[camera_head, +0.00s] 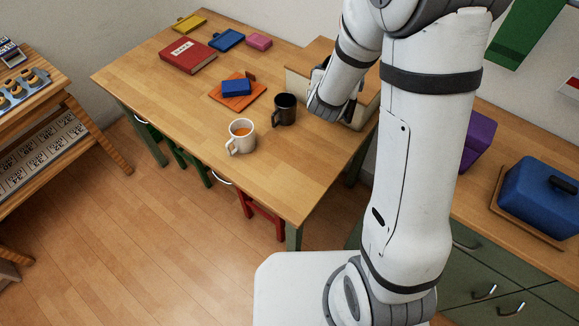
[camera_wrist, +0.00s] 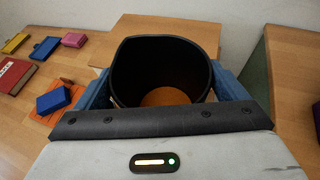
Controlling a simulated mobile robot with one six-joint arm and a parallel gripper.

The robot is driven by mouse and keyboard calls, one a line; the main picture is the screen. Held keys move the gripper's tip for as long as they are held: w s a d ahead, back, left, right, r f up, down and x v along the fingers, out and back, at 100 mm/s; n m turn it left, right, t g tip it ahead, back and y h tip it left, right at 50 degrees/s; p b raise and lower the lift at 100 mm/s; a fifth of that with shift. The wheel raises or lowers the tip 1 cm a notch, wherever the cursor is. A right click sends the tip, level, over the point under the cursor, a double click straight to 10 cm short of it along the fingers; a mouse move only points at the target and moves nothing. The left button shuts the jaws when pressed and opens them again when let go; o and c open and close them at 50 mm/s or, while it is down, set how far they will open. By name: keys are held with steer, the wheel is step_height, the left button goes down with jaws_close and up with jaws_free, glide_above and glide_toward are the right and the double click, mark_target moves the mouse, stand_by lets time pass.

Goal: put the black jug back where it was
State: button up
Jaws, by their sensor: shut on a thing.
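The black jug (camera_wrist: 162,58) is in my gripper (camera_wrist: 160,78), filling the middle of the wrist view. One blue finger presses on each side of it. Its open top faces the camera, and an orange-brown surface shows inside. In the head view my arm hides the jug almost wholly; my wrist is at the table's right side, in front of a pale box with a wooden top (camera_head: 316,50). I cannot tell whether the jug's base touches anything.
On the wooden table (camera_head: 190,95) stand a black mug (camera_head: 284,109) and a white mug with an orange-brown drink (camera_head: 241,136). A blue block (camera_head: 236,88) lies on an orange board (camera_head: 228,100). A red book (camera_head: 188,56) is farther back. The table's front is clear.

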steer(key=s+a+f+m+g+h+b, duration=0.15)
steer(key=s+a+f+b, duration=0.35)
steer(key=s+a+b, duration=0.65)
step_height(320, 180, down, 10)
steer(key=w+a+b, duration=0.1)
steer(key=b, duration=0.1)
steer(key=shift+a+f+m+h+b, duration=0.15)
steer(key=shift+a+m+h+b, duration=0.15)
steer(key=shift+a+m+h, duration=0.1)
steer(key=shift+t, duration=0.25)
steer(key=shift+f, duration=0.2)
steer(key=o, duration=1.5)
steer(key=shift+o, duration=0.2)
steer(key=shift+r, duration=0.1)
